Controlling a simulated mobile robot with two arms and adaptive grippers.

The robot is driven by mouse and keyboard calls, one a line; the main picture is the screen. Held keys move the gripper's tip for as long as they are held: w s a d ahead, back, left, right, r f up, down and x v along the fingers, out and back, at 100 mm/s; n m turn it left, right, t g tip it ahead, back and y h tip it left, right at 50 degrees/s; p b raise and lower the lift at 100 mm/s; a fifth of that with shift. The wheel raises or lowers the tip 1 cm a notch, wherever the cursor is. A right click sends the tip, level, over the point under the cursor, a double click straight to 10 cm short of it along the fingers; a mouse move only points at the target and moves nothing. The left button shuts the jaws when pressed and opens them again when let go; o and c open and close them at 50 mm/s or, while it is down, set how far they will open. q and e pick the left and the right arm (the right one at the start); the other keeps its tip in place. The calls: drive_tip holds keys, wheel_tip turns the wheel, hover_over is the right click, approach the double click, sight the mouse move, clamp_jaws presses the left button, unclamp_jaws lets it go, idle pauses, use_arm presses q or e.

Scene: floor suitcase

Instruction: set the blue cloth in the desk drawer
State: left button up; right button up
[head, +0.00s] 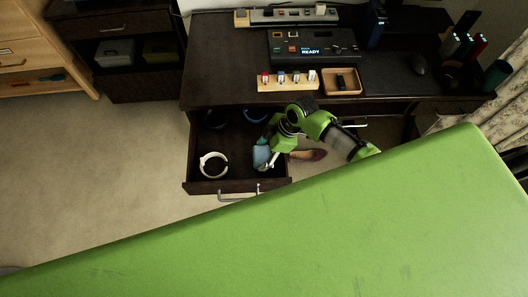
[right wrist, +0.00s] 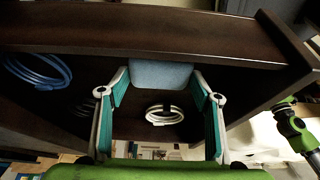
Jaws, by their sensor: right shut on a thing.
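The desk drawer (head: 188,172) is pulled open below the left part of the desk. The blue cloth (head: 261,155) is at the right side of the drawer, over its inside as seen from the head. My right gripper (head: 267,161) is shut on the cloth. In the right wrist view the cloth (right wrist: 160,74) shows as a pale blue piece between the fingertips, against the dark drawer wall. I cannot tell whether the cloth touches the drawer floor. My left gripper is not in view.
A white cable coil (head: 213,165) lies in the drawer, with a blue coil (head: 256,115) and a dark coil (head: 215,119) farther back. The desk top (head: 222,60) above holds a console (head: 312,46), a peg rack (head: 288,81) and a small wooden tray (head: 342,81).

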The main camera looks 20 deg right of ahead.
drive_tip(key=o, duration=1)
drive_tip(key=shift+s+f, duration=0.1)
drive_tip(key=shift+f, duration=0.05)
drive_tip(key=shift+v, duration=6.1)
drive_tip(key=shift+a, duration=0.2)
